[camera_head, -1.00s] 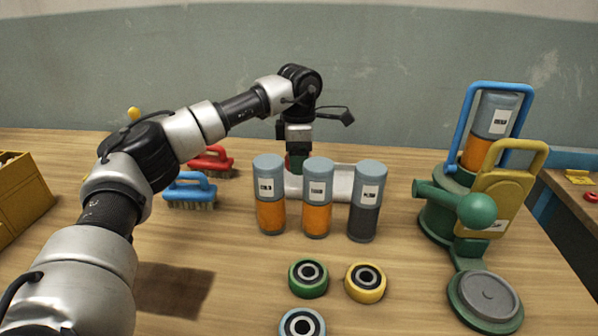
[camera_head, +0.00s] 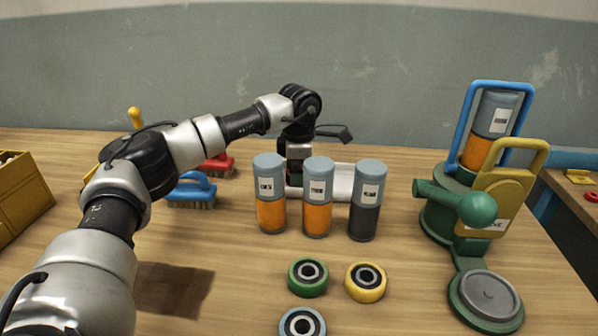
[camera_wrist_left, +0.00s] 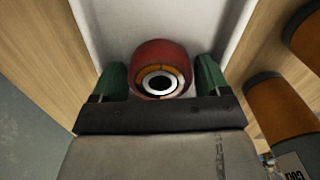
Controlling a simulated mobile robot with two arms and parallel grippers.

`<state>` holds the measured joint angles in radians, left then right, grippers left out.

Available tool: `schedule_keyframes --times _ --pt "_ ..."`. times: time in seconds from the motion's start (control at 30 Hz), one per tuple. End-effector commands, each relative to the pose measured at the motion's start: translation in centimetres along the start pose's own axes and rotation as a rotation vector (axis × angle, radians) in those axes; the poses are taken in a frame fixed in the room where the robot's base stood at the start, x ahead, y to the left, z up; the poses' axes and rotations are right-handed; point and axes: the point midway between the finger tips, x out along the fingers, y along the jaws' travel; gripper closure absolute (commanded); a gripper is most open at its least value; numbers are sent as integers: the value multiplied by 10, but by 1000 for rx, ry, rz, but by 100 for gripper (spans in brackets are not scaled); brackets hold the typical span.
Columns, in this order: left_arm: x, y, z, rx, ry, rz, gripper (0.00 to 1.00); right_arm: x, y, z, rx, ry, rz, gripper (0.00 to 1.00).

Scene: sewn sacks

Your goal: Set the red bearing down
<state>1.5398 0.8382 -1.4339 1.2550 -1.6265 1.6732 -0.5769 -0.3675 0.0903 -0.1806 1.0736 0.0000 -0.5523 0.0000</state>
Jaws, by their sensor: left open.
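The red bearing (camera_wrist_left: 160,70) lies in a white tray (camera_wrist_left: 208,22) in the left wrist view, its ringed face with orange and white bands towards the camera. My left gripper (camera_wrist_left: 160,78) is open, with one green finger on each side of the bearing and a narrow gap beside it. In the head view my left gripper (camera_head: 296,178) points down at the white tray (camera_head: 342,184), behind the row of cylinders. The bearing is hidden there. My right gripper is not in view.
Three grey-topped cylinders (camera_head: 317,200) stand in front of the tray. Green (camera_head: 308,289), yellow (camera_head: 365,294) and blue (camera_head: 302,328) bearings lie nearer. A green press (camera_head: 450,215) stands right; blue (camera_head: 190,190) and red (camera_head: 217,165) brushes lie left.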

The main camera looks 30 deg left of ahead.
Motion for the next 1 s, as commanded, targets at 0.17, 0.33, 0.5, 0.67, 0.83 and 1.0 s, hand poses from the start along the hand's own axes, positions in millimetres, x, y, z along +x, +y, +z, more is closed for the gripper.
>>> schedule_keyframes --times 0.17,0.33,0.5,0.67,0.83,1.0 --pt "-14 0 1 0 -3 2 24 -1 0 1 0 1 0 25" --pt "-49 1 1 -1 -4 3 24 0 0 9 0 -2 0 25" --pt "-86 1 1 0 -4 3 24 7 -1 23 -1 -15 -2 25" --pt "-110 0 0 0 -1 1 24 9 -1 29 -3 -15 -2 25" --pt "-122 0 1 1 -1 0 24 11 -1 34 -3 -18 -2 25" --pt "-123 0 0 1 0 0 24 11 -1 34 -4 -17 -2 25"
